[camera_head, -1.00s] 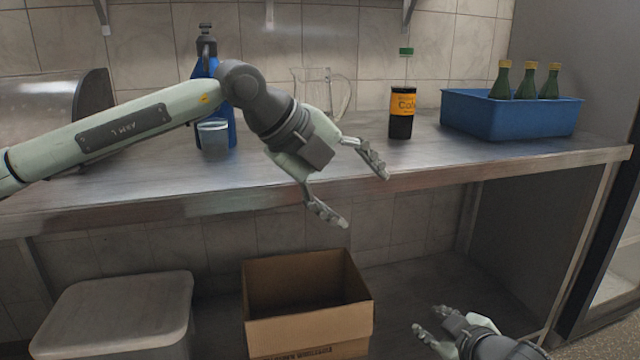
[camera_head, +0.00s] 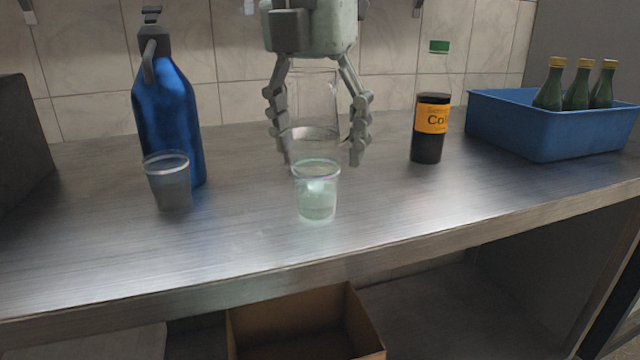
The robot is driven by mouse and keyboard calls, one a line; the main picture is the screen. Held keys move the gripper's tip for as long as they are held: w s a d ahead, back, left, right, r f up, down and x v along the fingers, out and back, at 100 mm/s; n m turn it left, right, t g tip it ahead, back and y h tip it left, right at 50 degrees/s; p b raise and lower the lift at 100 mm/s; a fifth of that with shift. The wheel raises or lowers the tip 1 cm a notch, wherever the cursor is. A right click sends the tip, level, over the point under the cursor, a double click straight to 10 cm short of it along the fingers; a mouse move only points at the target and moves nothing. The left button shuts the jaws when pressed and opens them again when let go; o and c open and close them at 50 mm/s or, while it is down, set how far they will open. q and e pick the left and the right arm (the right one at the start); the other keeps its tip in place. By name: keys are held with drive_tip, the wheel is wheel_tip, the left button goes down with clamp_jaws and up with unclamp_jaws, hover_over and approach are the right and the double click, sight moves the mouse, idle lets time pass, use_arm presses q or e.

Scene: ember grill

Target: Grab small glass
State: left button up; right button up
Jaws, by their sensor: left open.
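A small clear glass (camera_head: 317,200) stands upright on the steel counter near its front middle, its lower part looking pale green. My left gripper (camera_head: 320,156) points down from the top of the view, open. Its two fingers are spread just above and behind the glass's rim in the picture; I cannot tell whether they touch it. A second small glass, greyish (camera_head: 170,188), stands at the left in front of a blue bottle (camera_head: 172,110). My right gripper is out of view.
A clear glass pitcher (camera_head: 313,95) stands behind my left gripper, partly hidden by it. A cardboard box (camera_head: 300,325) is below the counter.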

sight(318, 186)
use_arm(q)
drive_tip(key=f, duration=0.4)
drive_tip(key=w+f, duration=0.1)
drive_tip(key=f, duration=0.2)
drive_tip(key=shift+f, duration=0.1)
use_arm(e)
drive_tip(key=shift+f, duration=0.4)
use_arm(q)
drive_tip(key=shift+c, duration=0.4)
drive_tip(key=c, duration=1.3)
drive_tip(key=shift+c, duration=0.2)
drive_tip(key=shift+r, duration=0.25)
